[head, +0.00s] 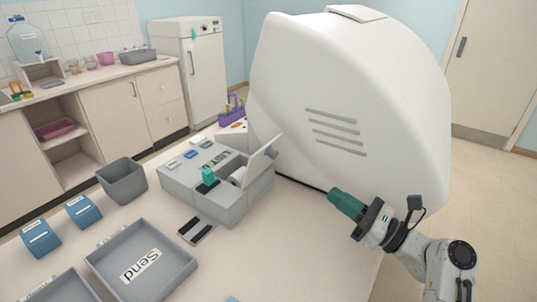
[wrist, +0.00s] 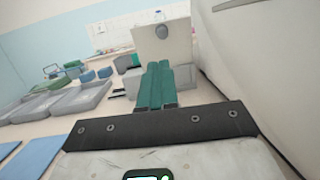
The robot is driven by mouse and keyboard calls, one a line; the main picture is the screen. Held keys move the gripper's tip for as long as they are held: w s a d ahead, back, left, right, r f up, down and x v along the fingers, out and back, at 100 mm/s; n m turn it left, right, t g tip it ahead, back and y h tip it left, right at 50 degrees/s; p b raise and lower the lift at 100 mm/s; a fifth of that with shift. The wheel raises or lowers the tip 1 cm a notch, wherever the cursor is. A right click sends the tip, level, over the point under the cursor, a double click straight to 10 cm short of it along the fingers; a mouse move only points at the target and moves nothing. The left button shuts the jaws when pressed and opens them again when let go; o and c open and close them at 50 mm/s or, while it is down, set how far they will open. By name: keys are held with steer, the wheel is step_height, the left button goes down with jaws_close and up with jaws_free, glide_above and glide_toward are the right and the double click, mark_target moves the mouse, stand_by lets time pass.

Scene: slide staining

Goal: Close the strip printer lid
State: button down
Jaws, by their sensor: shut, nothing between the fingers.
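The strip printer (head: 232,208) is a grey box on the table, left of the large white machine. Its pale lid (head: 263,158) stands raised and tilted at the printer's right side, with a white roll (head: 238,176) visible in the opening. In the wrist view the lid (wrist: 163,45) shows upright just beyond my fingertips. My gripper (head: 332,193) has green fingers, shut and empty, to the right of the printer and apart from the lid in the head view. The shut fingers also show in the wrist view (wrist: 158,68); whether they touch the lid cannot be told there.
The big white machine (head: 350,90) stands close behind my gripper. A grey bin (head: 122,180), a "Send" tray (head: 105,270), blue holders (head: 83,211) and a dark flat item (head: 196,229) lie left and in front of the printer.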

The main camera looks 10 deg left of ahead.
mark_target(276, 155)
steer(key=p+x, duration=0.2)
steer(key=x, duration=1.2)
steer(key=shift+w+a, duration=0.1)
steer(key=shift+a, duration=0.25)
steer(key=shift+a+r, duration=0.1)
steer(key=shift+r, duration=0.1)
